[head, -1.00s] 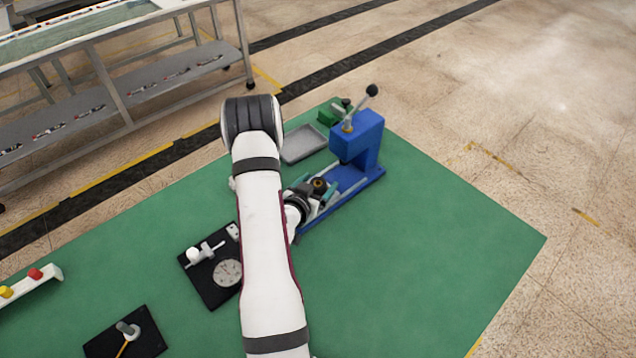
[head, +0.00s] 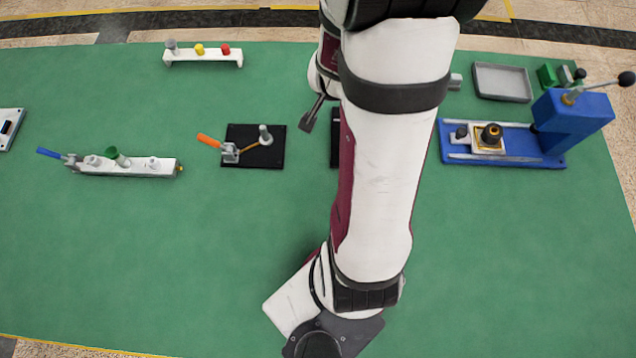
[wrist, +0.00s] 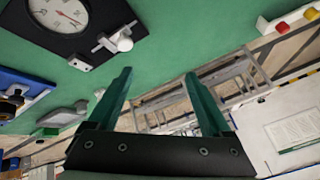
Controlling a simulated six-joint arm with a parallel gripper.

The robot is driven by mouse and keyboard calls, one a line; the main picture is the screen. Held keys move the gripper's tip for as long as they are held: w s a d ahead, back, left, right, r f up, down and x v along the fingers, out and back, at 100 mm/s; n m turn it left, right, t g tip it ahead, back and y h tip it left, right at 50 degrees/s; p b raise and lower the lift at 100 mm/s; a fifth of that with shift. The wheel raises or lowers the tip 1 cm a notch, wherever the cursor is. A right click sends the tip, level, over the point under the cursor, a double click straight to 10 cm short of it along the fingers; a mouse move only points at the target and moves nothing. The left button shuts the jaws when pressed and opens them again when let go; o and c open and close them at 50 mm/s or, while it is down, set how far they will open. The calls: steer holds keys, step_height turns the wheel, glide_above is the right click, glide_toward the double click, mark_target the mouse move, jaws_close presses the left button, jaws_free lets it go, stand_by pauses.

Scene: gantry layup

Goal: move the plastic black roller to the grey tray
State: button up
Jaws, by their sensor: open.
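The black roller (head: 491,135), with a gold centre, stands upright on the pale block of the blue press fixture at the right in the head view. The grey tray (head: 502,82) lies flat and empty behind that fixture. In the wrist view the tray (wrist: 65,115) is at the left, and the fixture (wrist: 32,84) is cut off by the left edge with a dark part on it. My gripper (wrist: 158,73) is open, with nothing between its green fingers. It is apart from roller and tray. In the head view my arm hides most of it.
The press lever (head: 600,87) rises right of the roller. Green blocks (head: 547,76) stand right of the tray. A clamp plate (head: 265,150), a white clamp fixture (head: 125,167) and a button rail (head: 203,58) stand to the left. The front mat is largely clear. The wrist view shows a dial gauge (wrist: 62,13).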

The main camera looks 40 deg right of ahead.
steer(key=a+r+n+y, duration=0.4)
steer(key=a, duration=0.8)
steer(key=s+a+r+n+g+y, duration=0.1)
steer(key=s+a+r+n, duration=0.1)
steer(key=s+a, duration=0.2)
steer(key=s+a+r+n+g+y, duration=0.1)
steer(key=s+a, duration=0.3)
steer(key=a, duration=0.4)
steer(key=shift+s+a+r+n+g+y, duration=0.3)
steer(key=shift+s+a+r+n+g, duration=0.15)
steer(key=shift+r+n, duration=0.35)
steer(key=shift+o, duration=0.6)
steer(key=s+a+r+n+g, duration=0.1)
steer(key=s+a+n+g, duration=0.1)
steer(key=s, duration=0.4)
steer(key=shift+s+a+r, duration=0.15)
steer(key=shift+s+r, duration=0.1)
steer(key=shift+s, duration=0.15)
steer(key=shift+w, duration=0.1)
